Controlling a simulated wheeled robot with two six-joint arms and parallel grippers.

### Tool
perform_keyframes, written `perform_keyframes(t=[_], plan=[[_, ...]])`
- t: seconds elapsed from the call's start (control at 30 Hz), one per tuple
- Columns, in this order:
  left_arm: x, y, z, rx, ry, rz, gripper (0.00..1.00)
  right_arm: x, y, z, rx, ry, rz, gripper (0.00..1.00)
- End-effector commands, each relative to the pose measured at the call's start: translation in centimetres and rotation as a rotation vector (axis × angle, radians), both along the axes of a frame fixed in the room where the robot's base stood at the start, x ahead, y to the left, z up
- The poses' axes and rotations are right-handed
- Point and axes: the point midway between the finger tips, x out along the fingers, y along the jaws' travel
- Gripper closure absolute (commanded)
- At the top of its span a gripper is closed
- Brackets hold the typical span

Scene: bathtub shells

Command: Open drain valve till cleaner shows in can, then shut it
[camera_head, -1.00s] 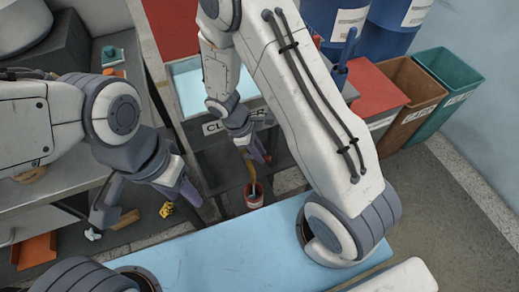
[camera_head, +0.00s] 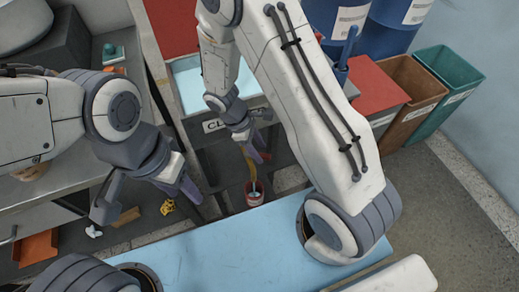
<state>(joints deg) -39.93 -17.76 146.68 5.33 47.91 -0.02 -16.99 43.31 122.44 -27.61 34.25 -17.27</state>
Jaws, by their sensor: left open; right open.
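The cleaner tank, with light blue liquid (camera_head: 188,84) at its top, bears a partly hidden label (camera_head: 213,126). A small red can (camera_head: 255,199) stands on the floor below its front. A yellow-brown spout or hose (camera_head: 249,170) runs down to the can, and a pale blue patch shows at the can's mouth. My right gripper (camera_head: 262,141) is open at the tank's front, above the can; the drain valve is hidden or too small to make out there. My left gripper (camera_head: 146,197) is open and empty, left of the can.
A bench (camera_head: 60,180) is at the left, with an orange bin (camera_head: 36,248) below it. A yellow item (camera_head: 169,207) and a brown block (camera_head: 126,217) lie on the floor. Red, brown (camera_head: 408,100) and green (camera_head: 452,80) bins and blue drums (camera_head: 395,28) stand at the right.

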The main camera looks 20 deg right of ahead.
Motion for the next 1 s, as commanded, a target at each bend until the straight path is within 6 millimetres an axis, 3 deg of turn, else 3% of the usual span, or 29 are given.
perform_keyframes(t=[0.3, 0.5, 1.0], plan=[[0.0, 0.0, 0.9, 0.000, 0.000, 0.000, 0.50, 1.3, 2.1, 5.9, 0.002, -0.006, 0.003, 0.45], [0.0, 0.0, 1.1, 0.000, 0.000, 0.000, 0.50, 1.8, 3.0, 8.3, 0.001, -0.002, 0.002, 0.45], [0.0, 0.0, 1.1, 0.000, 0.000, 0.000, 0.50, 1.8, 3.2, 8.8, 0.001, -0.001, 0.001, 0.45]])
